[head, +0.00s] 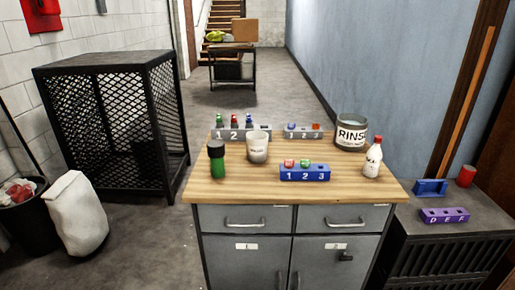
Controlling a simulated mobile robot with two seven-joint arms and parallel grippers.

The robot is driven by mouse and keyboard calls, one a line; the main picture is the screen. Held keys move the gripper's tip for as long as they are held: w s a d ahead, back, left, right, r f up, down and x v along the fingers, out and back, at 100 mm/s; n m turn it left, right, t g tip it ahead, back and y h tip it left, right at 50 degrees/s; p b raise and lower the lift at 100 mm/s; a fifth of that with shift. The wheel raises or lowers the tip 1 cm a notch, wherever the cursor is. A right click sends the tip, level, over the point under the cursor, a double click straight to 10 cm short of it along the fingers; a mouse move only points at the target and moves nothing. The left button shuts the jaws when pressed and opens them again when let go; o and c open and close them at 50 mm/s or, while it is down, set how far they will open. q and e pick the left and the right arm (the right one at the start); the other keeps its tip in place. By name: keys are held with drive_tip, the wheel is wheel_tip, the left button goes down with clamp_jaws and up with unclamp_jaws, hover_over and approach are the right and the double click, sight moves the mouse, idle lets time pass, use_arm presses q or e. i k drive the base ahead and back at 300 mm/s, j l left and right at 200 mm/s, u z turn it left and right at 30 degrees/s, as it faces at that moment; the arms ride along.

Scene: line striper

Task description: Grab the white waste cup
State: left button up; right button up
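A white cup (257,147) stands upright on the wooden top of the grey cabinet (240,188), left of the middle. It has small dark lettering on its front that is too small to read surely. Nothing covers its front; its rear side is close to the grey numbered rack (262,128). Neither of my grippers is in the head view, and nothing is touching the cup.
A green bottle with a black cap (217,163) stands left of the cup. A blue numbered rack (305,174) is to its right front. A RINSE jar (351,133) and a white red-capped bottle (373,160) stand at the right. The front left wood is clear.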

sight(256, 141)
drive_tip(key=i+j+z, duration=0.4)
drive_tip(key=j, duration=0.25)
drive_tip(key=i+j+z, duration=0.15)
drive_tip(key=j, duration=0.25)
drive_tip(key=j+z, duration=0.2)
drive_tip(key=j, duration=0.15)
drive_tip(key=j+z, duration=0.45)
drive_tip(key=j, duration=0.3)
drive_tip(key=j+z, duration=0.5)
drive_tip(key=j, duration=0.3)
